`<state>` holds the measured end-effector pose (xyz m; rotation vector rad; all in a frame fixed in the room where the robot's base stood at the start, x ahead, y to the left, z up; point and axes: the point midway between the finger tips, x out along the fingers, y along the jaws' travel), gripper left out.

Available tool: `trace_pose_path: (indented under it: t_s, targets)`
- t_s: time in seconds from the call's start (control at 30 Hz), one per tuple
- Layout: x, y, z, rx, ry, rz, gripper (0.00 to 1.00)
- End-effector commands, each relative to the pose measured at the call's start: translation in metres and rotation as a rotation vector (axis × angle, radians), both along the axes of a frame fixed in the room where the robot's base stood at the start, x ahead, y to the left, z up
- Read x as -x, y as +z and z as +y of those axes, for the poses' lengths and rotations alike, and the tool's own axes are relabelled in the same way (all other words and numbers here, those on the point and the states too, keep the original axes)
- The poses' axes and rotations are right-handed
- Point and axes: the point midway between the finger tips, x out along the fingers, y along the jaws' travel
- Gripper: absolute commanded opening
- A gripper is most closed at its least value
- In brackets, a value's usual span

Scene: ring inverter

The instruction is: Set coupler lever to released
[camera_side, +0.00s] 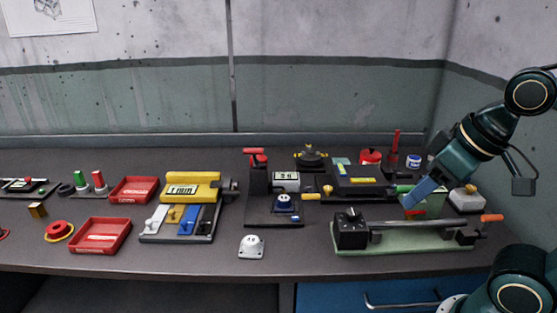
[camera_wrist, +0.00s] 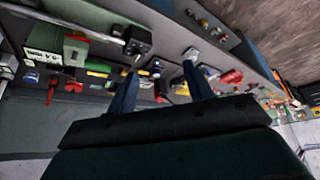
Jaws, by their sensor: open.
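My gripper (camera_side: 418,195) is open and empty, angled down to the left over the right part of the bench. Its two blue fingers stand apart in the wrist view (camera_wrist: 161,92), with nothing between them up close. Below it in the side view is a pale green bench fixture (camera_side: 400,245) with a black knobbed block, a long rod and an orange handle (camera_side: 491,218). I cannot tell which handle is the coupler lever.
Left of the fixture are a black stand with a red handle (camera_side: 256,155), a yellow unit (camera_side: 190,187) with coloured levers, and a white switch (camera_side: 251,246). Two red trays (camera_side: 100,236) lie further left. An upright red lever (camera_side: 395,142) stands behind the gripper. Bare bench lies around the white switch.

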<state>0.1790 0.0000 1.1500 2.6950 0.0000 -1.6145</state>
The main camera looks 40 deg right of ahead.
Motion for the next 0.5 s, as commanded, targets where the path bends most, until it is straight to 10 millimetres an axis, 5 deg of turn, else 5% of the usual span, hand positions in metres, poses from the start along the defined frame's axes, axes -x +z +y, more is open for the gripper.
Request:
trace_pose_path:
  t_s: [0.03, 0.23, 0.33, 0.5]
  targets:
    - [0.0, 0.004, 0.0, 0.0, 0.0, -0.002, 0.41]
    - [-0.001, 0.03, 0.0, 0.0, 0.0, -0.004, 0.02]
    - [0.0, 0.047, 0.0, 0.0, 0.0, -0.004, 0.0]
    - [-0.018, 0.046, -0.004, 0.077, 0.103, -0.008, 0.0]
